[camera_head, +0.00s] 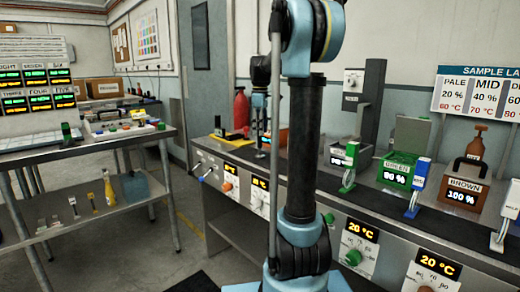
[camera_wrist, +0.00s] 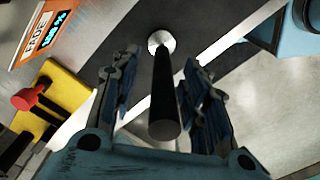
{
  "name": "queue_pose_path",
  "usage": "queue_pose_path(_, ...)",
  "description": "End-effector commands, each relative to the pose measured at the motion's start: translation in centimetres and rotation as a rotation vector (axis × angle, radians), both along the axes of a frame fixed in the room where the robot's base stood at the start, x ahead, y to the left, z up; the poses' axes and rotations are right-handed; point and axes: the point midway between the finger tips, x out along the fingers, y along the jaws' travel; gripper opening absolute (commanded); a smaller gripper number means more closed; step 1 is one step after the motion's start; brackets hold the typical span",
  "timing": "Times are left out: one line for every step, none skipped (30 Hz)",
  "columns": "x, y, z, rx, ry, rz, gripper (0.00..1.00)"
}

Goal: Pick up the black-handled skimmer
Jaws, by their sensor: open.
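In the wrist view, a black cylindrical handle (camera_wrist: 165,95) stands between my gripper's fingers, its rounded end toward the camera. A small round metal piece (camera_wrist: 161,40) shows at its far end. I take this to be the black-handled skimmer; its lower part is hidden. My gripper (camera_wrist: 160,80) is open, one finger on each side of the handle, with a visible gap to each. In the head view my gripper (camera_head: 259,135) is small, pointing down over the counter's far part, partly behind my arm. The skimmer cannot be made out clearly there.
A yellow block with a red knob (camera_wrist: 55,95) and an orange-edged display box (camera_wrist: 40,35) lie left of the handle. The counter carries green (camera_head: 350,165) and blue-handled (camera_head: 418,185) tools and a brown box (camera_head: 463,185). A metal table (camera_head: 70,145) stands left.

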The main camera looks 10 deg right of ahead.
Motion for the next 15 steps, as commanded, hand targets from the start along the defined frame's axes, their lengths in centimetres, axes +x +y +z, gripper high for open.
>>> queue_pose_path(0.0, 0.03, -0.6, 0.0, 0.0, 0.0, 0.41)
queue_pose_path(0.0, 0.03, -0.85, 0.0, 0.0, 0.0, 0.41)
queue_pose_path(-0.01, 0.04, -1.12, 0.0, 0.0, 0.0, 0.41)
queue_pose_path(-0.01, 0.04, -1.28, 0.0, 0.0, 0.0, 0.41)
queue_pose_path(-0.02, 0.04, -1.4, 0.0, 0.0, 0.0, 0.41)
queue_pose_path(-0.02, 0.04, -1.5, 0.0, 0.0, 0.0, 0.41)
queue_pose_path(-0.02, 0.03, -1.54, 0.0, 0.0, 0.0, 0.41)
queue_pose_path(-0.03, 0.04, -1.55, 0.0, 0.0, 0.0, 0.41)
queue_pose_path(-0.02, 0.04, -1.54, 0.0, 0.0, 0.0, 0.41)
queue_pose_path(-0.02, 0.04, -1.53, 0.0, 0.0, 0.0, 0.41)
queue_pose_path(-0.02, 0.04, -1.52, 0.0, 0.0, 0.0, 0.41)
queue_pose_path(-0.02, 0.04, -1.52, 0.0, 0.0, 0.0, 0.41)
queue_pose_path(-0.02, 0.04, -1.52, 0.0, 0.0, 0.0, 0.37)
queue_pose_path(-0.01, 0.04, -1.51, 0.0, 0.0, 0.0, 0.3)
queue_pose_path(-0.01, 0.04, -1.51, 0.0, 0.0, 0.0, 0.21)
